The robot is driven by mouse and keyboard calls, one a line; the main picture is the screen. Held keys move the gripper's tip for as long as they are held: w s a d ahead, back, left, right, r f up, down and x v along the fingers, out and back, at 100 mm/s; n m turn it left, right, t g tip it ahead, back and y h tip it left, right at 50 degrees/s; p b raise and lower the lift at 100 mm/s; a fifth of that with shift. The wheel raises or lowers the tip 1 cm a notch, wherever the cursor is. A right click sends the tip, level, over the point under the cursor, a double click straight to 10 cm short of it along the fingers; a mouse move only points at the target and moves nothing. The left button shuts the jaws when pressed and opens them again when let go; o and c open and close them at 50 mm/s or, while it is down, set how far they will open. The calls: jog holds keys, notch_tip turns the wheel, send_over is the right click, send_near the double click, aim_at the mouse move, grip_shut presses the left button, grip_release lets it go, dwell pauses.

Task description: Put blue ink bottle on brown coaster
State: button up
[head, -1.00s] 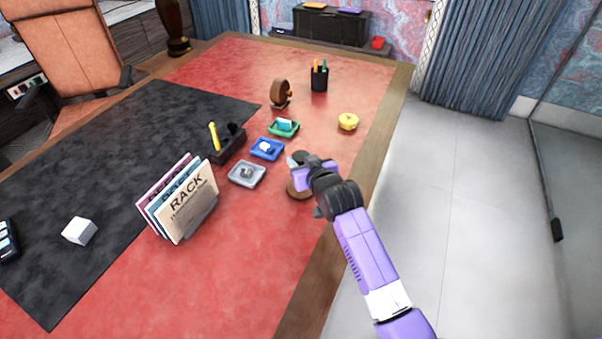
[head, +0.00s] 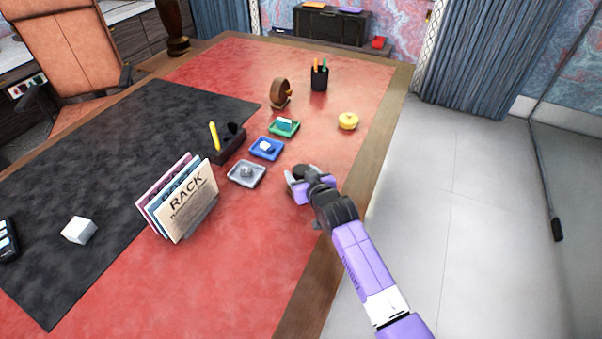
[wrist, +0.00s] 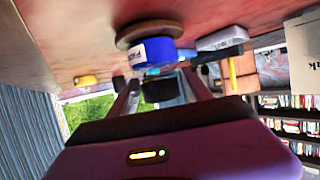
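The blue ink bottle (wrist: 152,53) shows in the wrist view with a white label; that view is turned over, with the desk at the top. Its base is at the brown coaster (wrist: 150,31), touching or almost touching it. My gripper (wrist: 160,84) has its two fingers on either side of a dark part that looks like the bottle's cap, and seems shut on it. In the head view my gripper (head: 300,187) is low over the desk near its right edge, and the arm hides the bottle and coaster.
A grey tray (head: 246,174), a blue tray (head: 267,149) and a green tray (head: 284,128) stand in a row left of and behind my gripper. A rack of folders (head: 180,200) stands further left. A yellow object (head: 348,121) lies behind. The desk in front is clear.

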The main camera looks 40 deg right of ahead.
jog(key=shift+r, duration=0.1)
jog(key=shift+s+r, duration=0.1)
jog(key=v, duration=1.2)
jog(key=s+a+f+n+t+y, duration=0.1)
jog(key=s+a+f+n+y, duration=0.1)
jog(key=s+a, duration=1.1)
jog(key=s+a+r+n+y, duration=0.1)
jog(key=s+a+r, duration=0.1)
jog(key=s, duration=0.3)
jog(key=s+a+r+n+t+y, duration=0.1)
jog(key=s+a+r, duration=0.1)
jog(key=s+r, duration=0.3)
jog(key=s+a+r+n+y, duration=0.1)
jog(key=s+a+r, duration=0.2)
jog(key=s, duration=0.4)
jog(key=shift+r+y, duration=0.2)
jog(key=shift+y, duration=0.2)
jog(key=shift+a, duration=0.15)
